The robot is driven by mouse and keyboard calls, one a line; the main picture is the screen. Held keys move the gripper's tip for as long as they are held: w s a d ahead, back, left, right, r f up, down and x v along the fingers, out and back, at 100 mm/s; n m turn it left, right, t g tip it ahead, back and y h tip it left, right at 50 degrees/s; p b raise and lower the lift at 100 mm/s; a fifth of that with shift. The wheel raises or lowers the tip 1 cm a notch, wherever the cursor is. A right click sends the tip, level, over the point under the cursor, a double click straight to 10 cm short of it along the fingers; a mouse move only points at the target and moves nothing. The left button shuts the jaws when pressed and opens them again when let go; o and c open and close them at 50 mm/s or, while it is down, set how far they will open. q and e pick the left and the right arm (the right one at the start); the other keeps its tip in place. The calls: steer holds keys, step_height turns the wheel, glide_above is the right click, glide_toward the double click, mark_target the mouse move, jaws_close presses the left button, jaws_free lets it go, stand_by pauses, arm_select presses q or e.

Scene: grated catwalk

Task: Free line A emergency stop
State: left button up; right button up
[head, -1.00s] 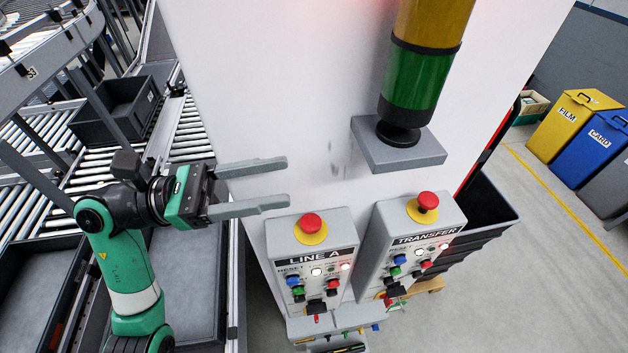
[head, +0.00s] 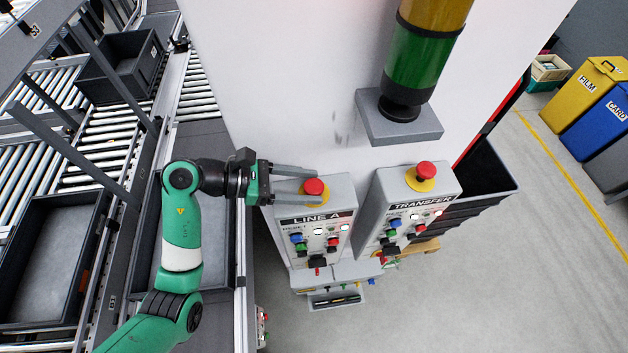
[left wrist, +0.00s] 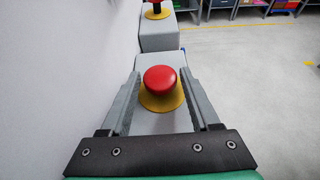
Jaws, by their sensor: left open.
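The LINE A control box (head: 318,222) has a red mushroom emergency stop (head: 314,187) on a yellow collar on its top. My left gripper (head: 308,184) is at this button, its fingers pointing right. In the left wrist view the red button (left wrist: 160,79) and its yellow collar sit between the two open fingers (left wrist: 160,95), with a visible gap on each side. Whether a fingertip touches the collar cannot be told. Small buttons and lamps show on the LINE A front. My right gripper is not in view.
The TRANSFER box (head: 415,205) with its own red stop button (head: 426,170) stands just right of LINE A. A grey shelf (head: 398,128) with a green and amber light stack (head: 420,55) juts out above. The white cabinet wall (head: 280,90) is behind.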

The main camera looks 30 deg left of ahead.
arm_select(q)
steer(key=shift+x, duration=0.85)
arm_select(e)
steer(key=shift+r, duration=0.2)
